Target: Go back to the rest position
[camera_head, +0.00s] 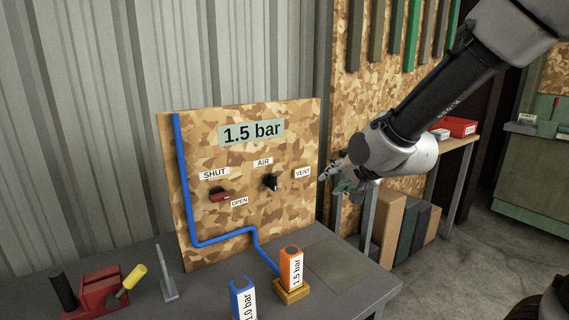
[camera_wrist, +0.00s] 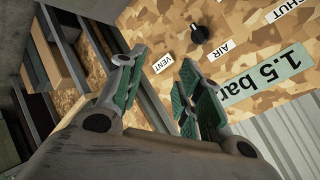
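My gripper (camera_head: 334,175) hangs in the air to the right of the wooden panel (camera_head: 282,225), with the arm reaching in from the upper right. In the wrist view my gripper (camera_wrist: 160,85) has its two green-padded fingers spread apart with nothing between them. The panel carries a "1.5 bar" display (camera_head: 251,133), a red-handled valve (camera_head: 220,196) between SHUT and OPEN labels, and a black knob (camera_head: 271,182) between AIR and VENT labels. The knob also shows in the wrist view (camera_wrist: 200,34), apart from the fingers.
On the grey table (camera_head: 215,285) stand an orange "1.5 bar" block (camera_head: 291,265) on a wooden base, a blue "1.0 bar" block (camera_head: 242,298), a red holder (camera_head: 97,290) and a grey upright stand (camera_head: 167,275). A shelf with a red box (camera_head: 458,127) is behind my arm.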

